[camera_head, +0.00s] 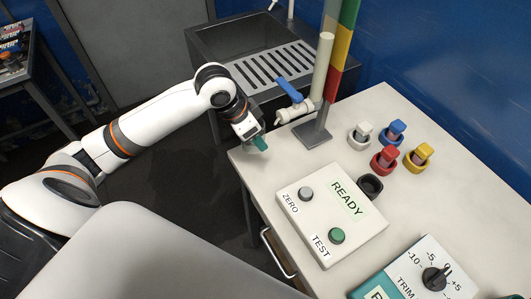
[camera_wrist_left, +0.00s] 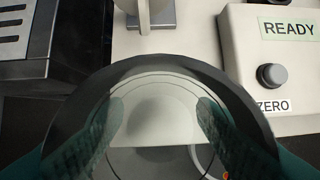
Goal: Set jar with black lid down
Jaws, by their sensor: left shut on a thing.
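My left gripper (camera_head: 259,142) is at the near left edge of the pale table in the head view, its teal fingertips low by the corner. In the left wrist view, the teal fingers (camera_wrist_left: 160,106) are shut on the jar with black lid (camera_wrist_left: 165,68). It appears as a broad dark ring around a see-through round middle, close to the camera. The jar cannot be made out in the head view. The table edge shows through its middle, and I cannot tell its height above the table. My right gripper is not in view.
On the table (camera_head: 277,164) are a READY box (camera_head: 325,246), a TRIM dial box (camera_head: 432,270), white, blue, red and yellow-topped items in holders (camera_head: 388,158), and an empty black holder (camera_head: 370,186). A stand with valve (camera_head: 313,133) is behind. A sink (camera_head: 240,40) is beyond.

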